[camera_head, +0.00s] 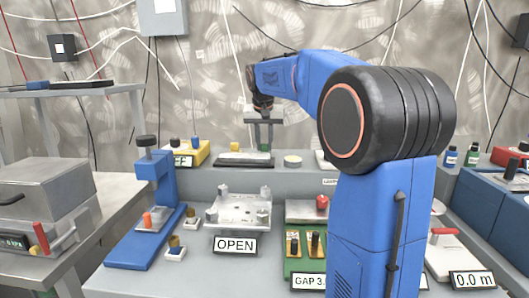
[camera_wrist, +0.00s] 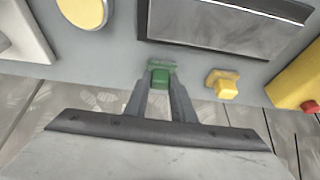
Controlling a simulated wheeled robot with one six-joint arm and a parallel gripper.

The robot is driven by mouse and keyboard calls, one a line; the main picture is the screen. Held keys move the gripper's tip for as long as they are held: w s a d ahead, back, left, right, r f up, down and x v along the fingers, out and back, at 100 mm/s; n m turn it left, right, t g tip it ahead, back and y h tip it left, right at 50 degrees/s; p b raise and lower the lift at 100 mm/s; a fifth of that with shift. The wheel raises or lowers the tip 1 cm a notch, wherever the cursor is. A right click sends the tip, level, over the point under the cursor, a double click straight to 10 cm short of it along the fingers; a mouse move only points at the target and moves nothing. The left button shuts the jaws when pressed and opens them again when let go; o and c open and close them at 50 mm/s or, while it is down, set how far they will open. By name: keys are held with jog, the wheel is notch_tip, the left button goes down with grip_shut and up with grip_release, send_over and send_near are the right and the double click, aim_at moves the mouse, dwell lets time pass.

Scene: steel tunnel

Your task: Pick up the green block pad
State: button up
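The green block pad (camera_wrist: 161,75) is a small green block on a wider green base, standing on the grey shelf. In the head view the green block (camera_head: 264,148) is small and partly hidden at my fingertips. My gripper (camera_wrist: 161,86) points down at it, with one finger on each side in the wrist view. The fingers look spread apart, and I cannot see them pressing on the block. In the head view my gripper (camera_head: 263,143) is low over the shelf. A yellow block (camera_wrist: 223,85) on a similar base stands beside the green one, apart from my fingers.
A dark-framed grey plate (camera_wrist: 225,28) lies close to the green block. A round cream disc (camera_head: 293,161) and a yellow box (camera_head: 190,153) are also on the shelf. Below stand a clamp plate (camera_head: 238,211) marked OPEN and a blue press (camera_head: 155,180).

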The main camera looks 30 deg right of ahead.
aim_at(264, 144)
notch_tip(264, 144, up, 10)
dwell(0.7)
